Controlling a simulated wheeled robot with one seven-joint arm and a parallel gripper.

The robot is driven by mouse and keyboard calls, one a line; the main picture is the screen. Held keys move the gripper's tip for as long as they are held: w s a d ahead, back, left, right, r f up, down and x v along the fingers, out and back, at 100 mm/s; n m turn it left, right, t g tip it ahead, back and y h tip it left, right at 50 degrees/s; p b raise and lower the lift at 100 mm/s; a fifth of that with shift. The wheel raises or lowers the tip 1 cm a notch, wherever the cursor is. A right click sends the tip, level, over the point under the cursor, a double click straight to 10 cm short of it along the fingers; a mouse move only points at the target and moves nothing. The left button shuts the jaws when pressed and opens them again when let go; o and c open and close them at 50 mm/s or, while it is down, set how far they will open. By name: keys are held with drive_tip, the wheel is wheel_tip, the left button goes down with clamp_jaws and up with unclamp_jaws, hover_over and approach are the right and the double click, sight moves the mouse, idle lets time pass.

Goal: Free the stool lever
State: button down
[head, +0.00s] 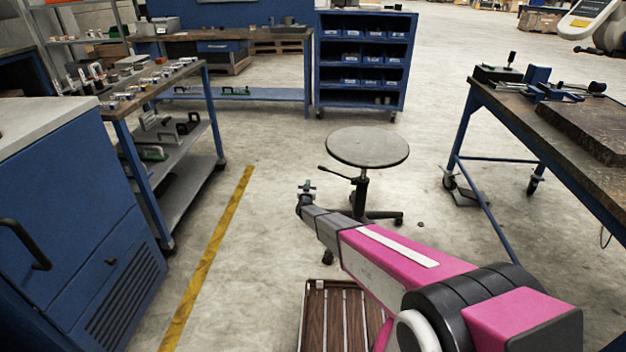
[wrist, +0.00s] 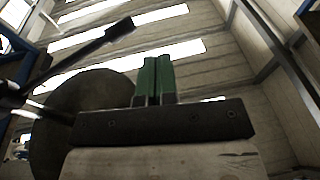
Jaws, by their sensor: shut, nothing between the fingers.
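The stool (head: 367,147) stands in the middle of the floor in the head view, with a round grey seat on a dark post and a wheeled base. Its lever (head: 338,173) is a thin dark rod that sticks out to the left below the seat. My gripper (head: 307,186) is in front and to the left of the stool, apart from the lever. In the wrist view, the green fingers of my gripper (wrist: 154,78) are together and empty. The lever (wrist: 92,48) crosses the upper left there, with a wide dark end, and the seat's underside (wrist: 80,115) lies behind.
A slatted wooden piece (head: 335,315) lies low in front of the stool. A blue-framed workbench (head: 545,115) stands at right, a cart (head: 165,85) with small parts at left. A blue bin shelf (head: 365,60) stands behind. Floor left of the stool is clear.

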drive_tip(key=shift+s+a+f, duration=0.25)
drive_tip(key=shift+s+a, duration=0.35)
drive_tip(key=shift+s, duration=0.35)
drive_tip(key=shift+s+a+f, duration=0.2)
drive_tip(key=shift+s+a, duration=0.4)
drive_tip(key=shift+s, duration=0.3)
drive_tip(key=s+d+r+n+g+y, duration=0.2)
drive_tip(key=s+d+r+g+y, duration=0.15)
drive_tip(key=d+r, duration=0.25)
drive_tip(key=s+d+r+g, duration=0.5)
drive_tip(key=s+d, duration=0.3)
drive_tip(key=s, duration=0.6)
drive_tip(key=s+d+r+m+g+h, duration=0.1)
drive_tip(key=s+d+r+g, duration=0.4)
drive_tip(key=s, duration=0.9)
drive_tip(key=s+d+r+g+h, duration=0.1)
drive_tip(key=s+d+r+g, duration=0.4)
drive_tip(key=s+d, duration=0.6)
drive_tip(key=s+g, duration=0.1)
drive_tip(key=s, duration=0.1)
drive_tip(key=shift+s+d+r+g, duration=0.3)
drive_tip(key=shift+s+d+g, duration=0.05)
drive_tip(key=shift+s+d, duration=0.05)
